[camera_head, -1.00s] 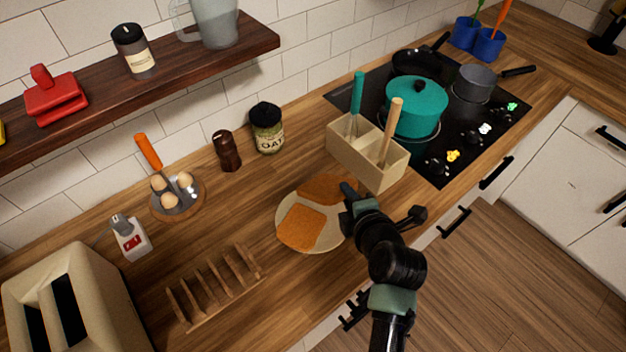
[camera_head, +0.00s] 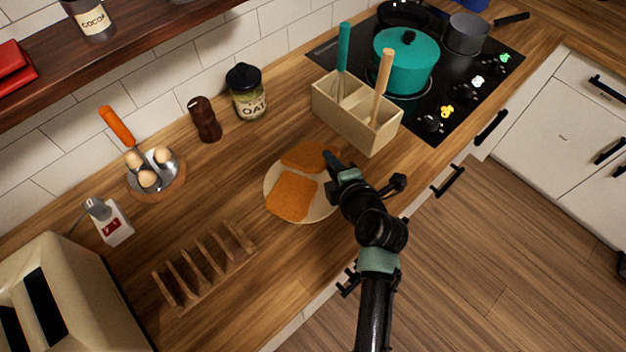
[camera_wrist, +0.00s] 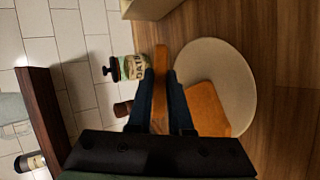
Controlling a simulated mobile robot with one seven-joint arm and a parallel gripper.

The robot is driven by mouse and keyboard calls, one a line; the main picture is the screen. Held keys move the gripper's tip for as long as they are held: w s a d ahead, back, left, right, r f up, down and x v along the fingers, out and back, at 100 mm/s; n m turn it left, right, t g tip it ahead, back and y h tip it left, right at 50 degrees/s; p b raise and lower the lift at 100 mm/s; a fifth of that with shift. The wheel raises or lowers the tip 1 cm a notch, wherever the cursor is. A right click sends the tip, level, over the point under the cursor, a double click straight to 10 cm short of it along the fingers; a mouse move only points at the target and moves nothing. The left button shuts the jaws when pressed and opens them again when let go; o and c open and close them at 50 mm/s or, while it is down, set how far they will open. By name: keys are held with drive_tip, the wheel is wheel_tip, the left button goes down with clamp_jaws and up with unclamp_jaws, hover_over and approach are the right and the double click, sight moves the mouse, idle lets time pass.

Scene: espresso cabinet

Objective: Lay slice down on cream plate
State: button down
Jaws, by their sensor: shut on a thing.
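The cream plate (camera_head: 325,207) lies on the wooden counter; its pale rim also shows in the wrist view (camera_wrist: 240,70). One orange-brown slice (camera_head: 292,197) lies flat on its near left part. My gripper (camera_head: 331,160) is shut on a second slice (camera_head: 303,156) at the plate's far side. In the wrist view this held slice (camera_wrist: 160,85) shows edge-on between my fingers, beside the plate, with the other slice (camera_wrist: 209,107) to its right. I cannot tell whether the held slice touches the plate. My gripper hides part of the plate's right side.
A utensil box (camera_head: 350,118) stands close behind the plate. A wooden toast rack (camera_head: 205,266) is to its left, with a toaster (camera_head: 70,300) beyond. An oat jar (camera_head: 246,92) and brown mill (camera_head: 205,119) stand by the wall. Counter between rack and plate is clear.

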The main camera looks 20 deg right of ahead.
drive_tip(key=shift+f+b, duration=1.1)
drive_tip(key=shift+f, duration=0.25)
drive_tip(key=c, duration=1)
unclamp_jaws()
drive_tip(key=shift+r, duration=0.1)
drive_tip(key=p+v, duration=0.2)
drive_tip(key=v, duration=0.6)
